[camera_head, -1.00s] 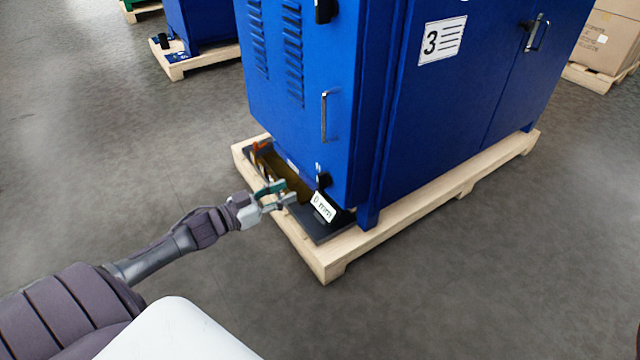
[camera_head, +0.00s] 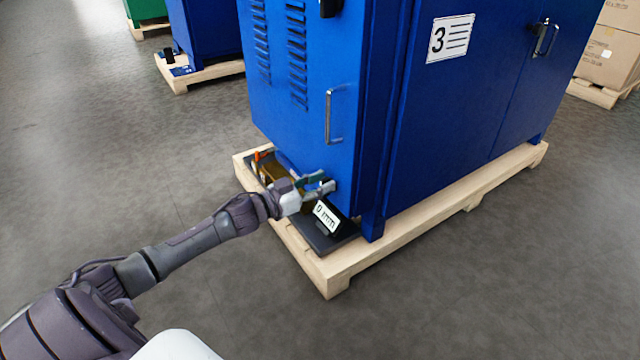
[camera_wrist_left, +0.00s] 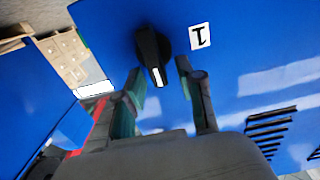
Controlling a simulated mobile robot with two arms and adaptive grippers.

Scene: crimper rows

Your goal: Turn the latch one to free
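Latch one is a black knob (camera_wrist_left: 150,47) with a white mark at its tip, on the blue cabinet (camera_head: 305,120). A white label with a "1" (camera_wrist_left: 200,36) sits beside it in the left wrist view. My left gripper (camera_head: 320,183) is at the cabinet's lower front, near the corner, and covers the latch in the head view. In the left wrist view its green-padded fingers (camera_wrist_left: 160,78) are apart, one on each side of the knob's marked tip. I cannot tell whether they touch it. My right gripper is out of view.
A tilted sign (camera_head: 326,217) stands on a dark plate just below my left gripper. The cabinet rests on a wooden pallet (camera_head: 325,272). A metal handle (camera_head: 329,115) and another black knob (camera_head: 331,7) are higher on this face. The grey floor in front is clear.

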